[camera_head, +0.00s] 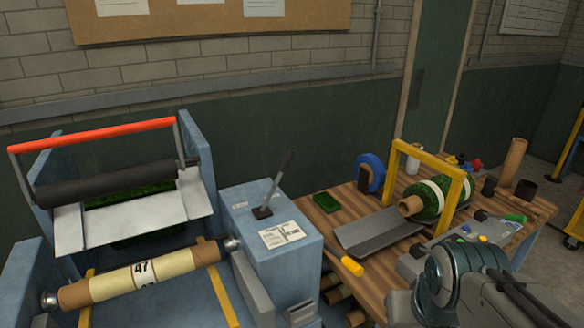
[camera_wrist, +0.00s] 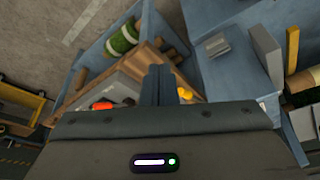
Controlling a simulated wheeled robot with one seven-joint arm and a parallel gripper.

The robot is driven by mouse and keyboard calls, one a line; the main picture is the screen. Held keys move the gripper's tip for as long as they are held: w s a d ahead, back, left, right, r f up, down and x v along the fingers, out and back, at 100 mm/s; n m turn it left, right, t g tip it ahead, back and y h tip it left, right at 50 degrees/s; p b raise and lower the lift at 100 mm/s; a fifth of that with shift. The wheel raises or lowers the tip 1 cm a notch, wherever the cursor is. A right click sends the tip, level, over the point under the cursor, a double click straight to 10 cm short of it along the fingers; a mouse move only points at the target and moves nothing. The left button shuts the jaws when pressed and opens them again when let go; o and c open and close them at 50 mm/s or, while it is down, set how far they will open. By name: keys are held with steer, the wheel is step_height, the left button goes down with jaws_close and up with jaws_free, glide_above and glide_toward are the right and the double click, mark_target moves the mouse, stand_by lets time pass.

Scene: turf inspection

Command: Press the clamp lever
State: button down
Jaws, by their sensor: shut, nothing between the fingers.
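A lever (camera_head: 283,175) with a dark grip stands tilted up to the right from a slot on top of a blue cabinet (camera_head: 290,270). A white label lies on the cabinet top in front of it. I take this to be the clamp lever; no readable label confirms it. I cannot make the lever out in the wrist view. My gripper (camera_wrist: 159,72) is shut and empty in the wrist view, with the wooden bench behind its fingers. In the head view my arm fills the lower right, and my gripper's fingertips are not visible. My gripper appears apart from the lever.
Left of the cabinet is a blue roller machine with a red bar (camera_head: 95,135) and a cream-wrapped roll (camera_head: 140,275). The wooden bench (camera_head: 330,215) to the right holds a banded turf roll (camera_head: 437,200), a yellow frame (camera_head: 455,190), a grey tray and tools. Space above the cabinet is clear.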

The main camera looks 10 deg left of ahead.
steer(key=w+r+m+t+b, duration=0.15)
steer(key=w+m+t, duration=0.55)
steer(key=w, duration=1.5)
steer(key=w+a+m+t+y+b, duration=0.1)
steer(key=w+a+m+t+y, duration=0.3)
steer(key=w+a+m+y, duration=0.5)
steer(key=w+a+y, duration=0.2)
steer(key=w+a, duration=0.1)
steer(key=w, duration=0.2)
steer(key=shift+w+a+m+b, duration=0.15)
steer(key=shift+a+m+b, duration=0.15)
steer(key=shift+b, duration=0.1)
